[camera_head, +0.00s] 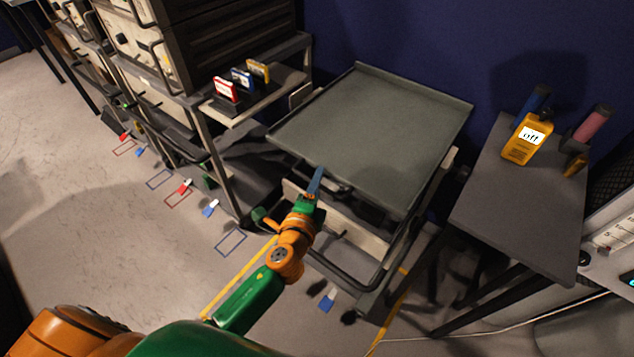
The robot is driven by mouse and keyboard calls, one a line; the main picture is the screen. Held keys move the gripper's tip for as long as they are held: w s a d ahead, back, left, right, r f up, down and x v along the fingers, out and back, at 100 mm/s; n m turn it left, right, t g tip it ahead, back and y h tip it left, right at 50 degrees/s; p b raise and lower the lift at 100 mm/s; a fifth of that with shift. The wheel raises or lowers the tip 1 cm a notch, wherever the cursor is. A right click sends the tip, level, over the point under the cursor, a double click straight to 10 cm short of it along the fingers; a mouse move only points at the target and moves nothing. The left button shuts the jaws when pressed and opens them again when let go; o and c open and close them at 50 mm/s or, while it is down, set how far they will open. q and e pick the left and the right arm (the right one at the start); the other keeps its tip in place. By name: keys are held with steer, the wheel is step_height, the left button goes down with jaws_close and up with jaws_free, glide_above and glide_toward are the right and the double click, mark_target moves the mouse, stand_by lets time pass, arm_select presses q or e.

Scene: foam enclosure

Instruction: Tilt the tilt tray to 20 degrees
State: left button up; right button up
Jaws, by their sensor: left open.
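The tilt tray (375,125) is a flat grey-green tray with a low rim on a wheeled metal frame, in the middle of the head view. It looks slightly tilted, but I cannot read its angle. My left gripper (316,180) is at the tray's near edge, left of that edge's middle. It is open, its blue-grey fingers seen edge-on, with nothing visible held between them. I cannot tell whether the fingers touch the rim. The arm hides part of the frame below the tray. My right gripper is not in view.
A rack at the left has a shelf with red, blue and yellow cards (241,78). A blue wall (400,35) stands behind. Open floor (90,220) lies at the left.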

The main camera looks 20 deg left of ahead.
arm_select(q)
jaws_close()
stand_by(1.3)
